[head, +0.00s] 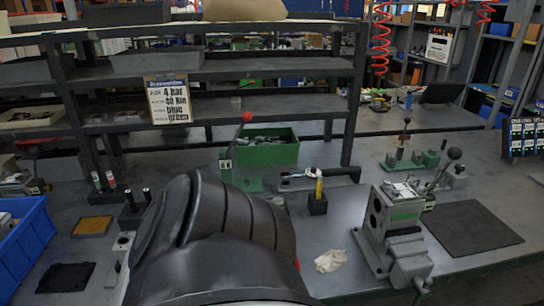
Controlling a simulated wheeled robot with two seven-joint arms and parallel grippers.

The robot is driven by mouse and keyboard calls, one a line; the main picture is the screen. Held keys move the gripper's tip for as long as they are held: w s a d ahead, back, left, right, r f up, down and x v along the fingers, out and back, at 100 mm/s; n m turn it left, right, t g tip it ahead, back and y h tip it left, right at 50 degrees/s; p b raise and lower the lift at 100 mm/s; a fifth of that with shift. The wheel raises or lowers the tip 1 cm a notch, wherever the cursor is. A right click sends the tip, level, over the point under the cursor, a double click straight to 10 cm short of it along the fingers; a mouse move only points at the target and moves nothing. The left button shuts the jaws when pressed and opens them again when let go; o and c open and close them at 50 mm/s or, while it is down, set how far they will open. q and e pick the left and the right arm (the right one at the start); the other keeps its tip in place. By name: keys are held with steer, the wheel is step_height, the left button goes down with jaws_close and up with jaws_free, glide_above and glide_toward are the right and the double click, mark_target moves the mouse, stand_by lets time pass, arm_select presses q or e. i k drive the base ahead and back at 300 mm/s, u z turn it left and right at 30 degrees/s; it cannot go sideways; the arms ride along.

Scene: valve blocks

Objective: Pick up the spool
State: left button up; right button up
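I cannot make out with certainty which thing is the spool. A grey valve block (397,215) with a black-knobbed lever stands at the right of the bench (335,225). A small black holder (317,204) with a yellow upright piece stands left of it. Black stands (133,213) with upright pins are at the left. A large dark arm part of mine fills the lower middle and hides the bench behind it. Neither gripper shows.
A green bin (266,148) and a green-based red-knobbed lever (226,172) stand mid-bench. A blue bin (24,247) is at far left. A black mat (470,228), a crumpled white cloth (330,261) and a yellow pad (92,226) lie on the bench. Shelves rise behind.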

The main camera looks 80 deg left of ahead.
mark_target(147, 192)
steer(key=z, duration=0.15)
steer(key=k, duration=1.9)
steer(key=u, duration=1.05)
